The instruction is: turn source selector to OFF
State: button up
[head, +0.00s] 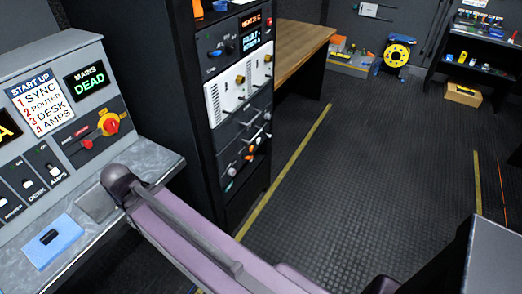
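A red rotary knob on a yellow disc (109,123) sits at the right of the grey sloped console, below the "MAINS DEAD" display (87,80). It appears to be the source selector. A smaller red handle or pointer (86,143) sits to its lower left on the same dark plate (78,138). The labels around them are too small to read, so I cannot tell which position is set. My gripper is not clearly visible in the head view.
A "START UP" sign (35,100) and several breaker-like switches, including AMPS (53,171), share the console. A blue pad (52,242) with a dark item lies on the ledge. A long purple and grey body (185,225) crosses the foreground. The floor (340,190) is open.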

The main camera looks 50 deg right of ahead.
aim_at(232, 172)
jog(key=z, duration=1.45)
jog(key=k, duration=0.95)
jog(key=i, duration=0.8)
